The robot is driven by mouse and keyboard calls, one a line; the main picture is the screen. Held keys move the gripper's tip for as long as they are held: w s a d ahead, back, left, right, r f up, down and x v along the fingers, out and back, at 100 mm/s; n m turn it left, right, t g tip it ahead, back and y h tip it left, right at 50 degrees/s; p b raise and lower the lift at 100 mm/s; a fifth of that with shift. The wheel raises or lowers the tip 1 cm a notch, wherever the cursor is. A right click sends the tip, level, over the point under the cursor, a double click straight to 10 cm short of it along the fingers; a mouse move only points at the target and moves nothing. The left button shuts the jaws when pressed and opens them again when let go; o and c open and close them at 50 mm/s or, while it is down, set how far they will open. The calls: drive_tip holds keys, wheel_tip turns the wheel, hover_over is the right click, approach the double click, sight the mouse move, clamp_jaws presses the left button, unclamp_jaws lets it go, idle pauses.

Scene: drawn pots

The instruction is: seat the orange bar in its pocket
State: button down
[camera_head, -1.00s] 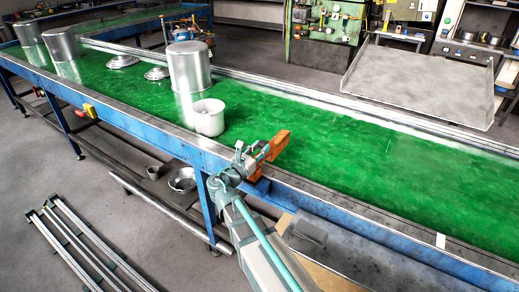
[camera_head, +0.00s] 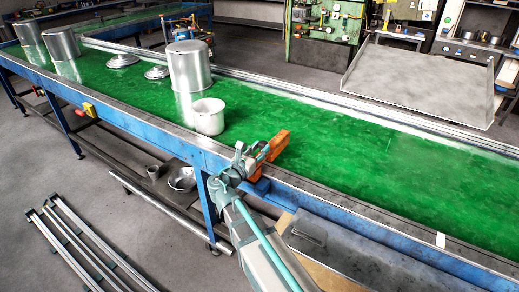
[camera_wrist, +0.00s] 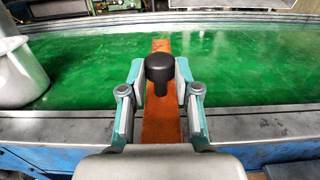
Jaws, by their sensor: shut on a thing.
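The orange bar (camera_head: 276,147) is a long narrow block with a black knob (camera_wrist: 159,72) that shows in the wrist view. My gripper (camera_head: 262,154) is shut on the bar above the near edge of the green-topped table (camera_head: 350,180). In the wrist view my gripper (camera_wrist: 160,85) has one finger on each side of the bar and knob. The bar (camera_wrist: 160,125) points away from me over the green surface. I cannot tell whether it touches anything below. I cannot make out its pocket; the bar and my gripper hide what lies under them.
A small pale pot (camera_head: 208,117) stands left of my gripper, with a tall metal pot (camera_head: 189,70) behind it. Lids (camera_head: 122,61) and other pots lie further left. The green surface to the right is clear. A metal rail edges the table's near side.

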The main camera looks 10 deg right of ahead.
drive_tip(key=shift+f+b, duration=1.05)
drive_tip(key=shift+f, duration=0.7)
idle(0.4)
drive_tip(key=shift+r, duration=0.2)
drive_tip(key=shift+r+p, duration=2.5)
drive_tip(key=shift+r, duration=0.45)
